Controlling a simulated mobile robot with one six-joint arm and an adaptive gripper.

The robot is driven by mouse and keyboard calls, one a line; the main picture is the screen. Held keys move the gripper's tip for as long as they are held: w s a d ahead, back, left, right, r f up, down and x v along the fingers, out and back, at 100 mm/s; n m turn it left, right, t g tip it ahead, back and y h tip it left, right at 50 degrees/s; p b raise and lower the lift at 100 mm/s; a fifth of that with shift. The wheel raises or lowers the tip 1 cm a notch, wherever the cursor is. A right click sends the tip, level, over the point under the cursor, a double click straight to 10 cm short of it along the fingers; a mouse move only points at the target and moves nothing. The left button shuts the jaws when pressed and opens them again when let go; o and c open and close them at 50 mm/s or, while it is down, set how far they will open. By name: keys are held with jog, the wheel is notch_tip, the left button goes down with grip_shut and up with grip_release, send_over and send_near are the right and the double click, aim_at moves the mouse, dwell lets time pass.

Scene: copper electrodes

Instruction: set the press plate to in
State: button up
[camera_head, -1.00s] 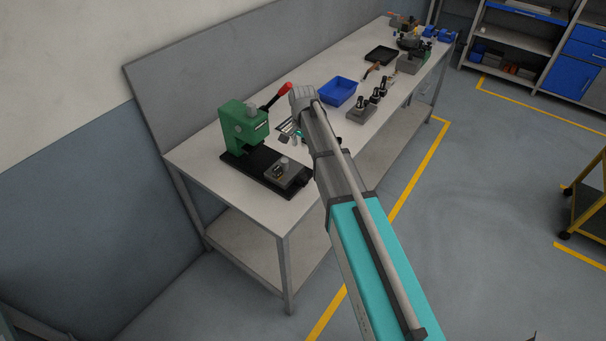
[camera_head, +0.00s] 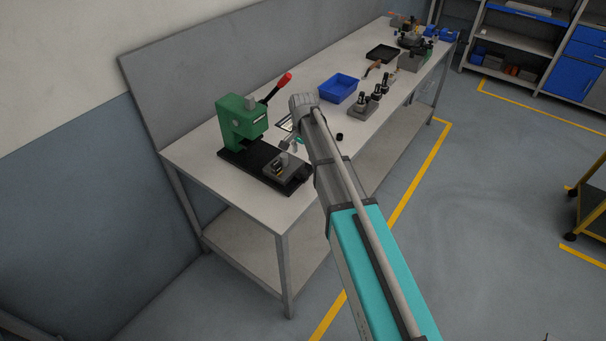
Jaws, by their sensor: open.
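The green arbor press (camera_head: 238,122) with a red-tipped lever stands on a black base (camera_head: 240,158) at the near end of the bench. The press plate (camera_head: 285,171), a grey block with a small dark and brass-coloured part on it, sits at the base's front end, out from under the press head. My gripper (camera_head: 289,146) shows small and partly hidden by my arm, just behind and above the plate. It is open. Whether its fingers touch the plate or the post on it I cannot tell.
A blue bin (camera_head: 338,88), a grey holder with several dark posts (camera_head: 362,110) and a small black cylinder (camera_head: 339,136) are farther along the bench. A black tray (camera_head: 382,53) lies beyond. The bench's near corner (camera_head: 272,214) is clear.

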aim_at(303, 170)
jog(key=shift+f+b, duration=3.65)
jog(key=shift+f, duration=0.3)
grip_shut()
jog(key=shift+a, duration=0.1)
